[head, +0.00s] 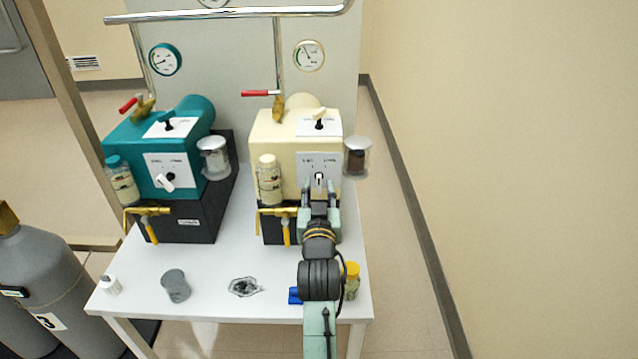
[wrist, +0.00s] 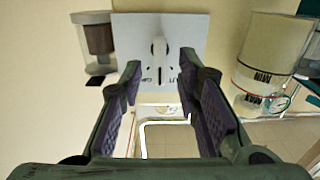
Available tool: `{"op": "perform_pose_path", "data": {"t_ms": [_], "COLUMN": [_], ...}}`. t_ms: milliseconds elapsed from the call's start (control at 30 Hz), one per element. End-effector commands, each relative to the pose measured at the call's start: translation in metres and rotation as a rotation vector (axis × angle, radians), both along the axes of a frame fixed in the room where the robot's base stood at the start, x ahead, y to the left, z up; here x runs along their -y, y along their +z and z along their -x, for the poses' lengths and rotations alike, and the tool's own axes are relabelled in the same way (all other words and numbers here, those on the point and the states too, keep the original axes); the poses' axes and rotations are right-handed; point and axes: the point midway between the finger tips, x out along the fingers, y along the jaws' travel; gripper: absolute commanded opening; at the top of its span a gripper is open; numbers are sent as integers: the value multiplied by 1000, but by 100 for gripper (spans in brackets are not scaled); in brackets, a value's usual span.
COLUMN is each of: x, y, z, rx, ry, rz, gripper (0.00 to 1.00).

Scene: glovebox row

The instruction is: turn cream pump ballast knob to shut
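The cream pump (head: 270,130) stands on the right of the white table. Its front plate (head: 335,160) carries a small upright knob (head: 319,181) with a white face. A second, black-stemmed knob (head: 319,122) sits on a plate on the pump's top. The wrist view shows the front plate (wrist: 190,30) upside down, with its knob (wrist: 158,50) roughly vertical and partly legible labels. My gripper (head: 319,192) is in front of this plate; in the wrist view its fingers (wrist: 160,68) are open, one on each side of the knob, apart from it.
A teal pump (head: 130,145) stands left of the cream one. A clear jar with dark contents (head: 357,158) and a cream bottle (head: 269,182) flank the front plate. A yellow-handled valve (head: 285,230) is below left. A grey cup (head: 175,285) and yellow-capped vial (head: 352,280) are on the table (head: 215,295).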

Motion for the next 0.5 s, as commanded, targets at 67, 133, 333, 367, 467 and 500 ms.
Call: {"op": "perform_pose_path", "data": {"t_ms": [67,133,333,367,467,500], "x": [0,0,0,0,0,0], "y": [1,1,0,0,0,0], "z": [-9,-14,-19,-19,-19,-19], "rx": [-1,0,1,1,1,1], "ry": [0,0,0,0,0,0], "rz": [0,0,0,0,0,0], "gripper": [30,30,30,30,30,29]}}
